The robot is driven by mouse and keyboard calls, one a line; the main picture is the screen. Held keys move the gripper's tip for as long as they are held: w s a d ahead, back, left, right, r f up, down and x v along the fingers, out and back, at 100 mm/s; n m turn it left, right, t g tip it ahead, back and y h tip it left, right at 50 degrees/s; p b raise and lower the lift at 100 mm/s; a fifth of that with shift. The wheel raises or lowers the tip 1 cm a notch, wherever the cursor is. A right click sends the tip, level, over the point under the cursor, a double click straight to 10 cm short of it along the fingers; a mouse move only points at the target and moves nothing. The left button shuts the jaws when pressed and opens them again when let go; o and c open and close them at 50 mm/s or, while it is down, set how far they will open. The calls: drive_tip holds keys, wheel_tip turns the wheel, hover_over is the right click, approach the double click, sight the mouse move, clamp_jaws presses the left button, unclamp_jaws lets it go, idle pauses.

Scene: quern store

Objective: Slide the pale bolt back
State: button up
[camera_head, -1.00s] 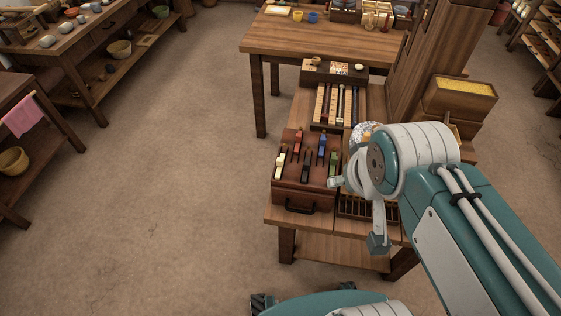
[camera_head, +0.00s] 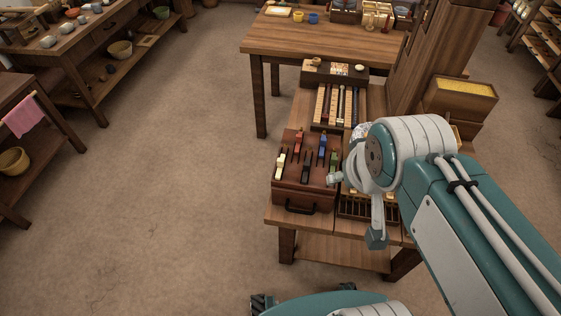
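The pale bolt (camera_head: 280,166) is a cream-coloured handle at the left front of a dark reddish-brown box (camera_head: 297,192). Beside it in slots are a red bolt (camera_head: 298,142), a black bolt (camera_head: 306,169), a blue bolt (camera_head: 322,145) and a green bolt (camera_head: 333,158). My gripper (camera_head: 335,178) is at the right edge of the box, close to the green bolt and apart from the pale one. Its fingers are small and partly hidden by my wrist, so I cannot tell whether they are open.
The box stands on a low wooden bench with a dark handle (camera_head: 301,207) on its front. Behind it is a rack of long coloured strips (camera_head: 337,104). A slotted tray (camera_head: 356,206) lies to the right under my arm. A larger table (camera_head: 315,38) stands behind. Floor at left is clear.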

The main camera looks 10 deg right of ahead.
drive_tip(key=w+a+m+g, duration=0.1)
drive_tip(key=w+g, duration=0.1)
drive_tip(key=w, duration=0.7)
drive_tip(key=m+g, duration=0.3)
drive_tip(key=g, duration=0.1)
hover_over(280, 159)
wheel_tip(280, 159, down, 22)
drive_tip(key=shift+r, duration=0.15)
wheel_tip(280, 159, down, 10)
drive_tip(key=shift+f, duration=0.1)
clamp_jaws()
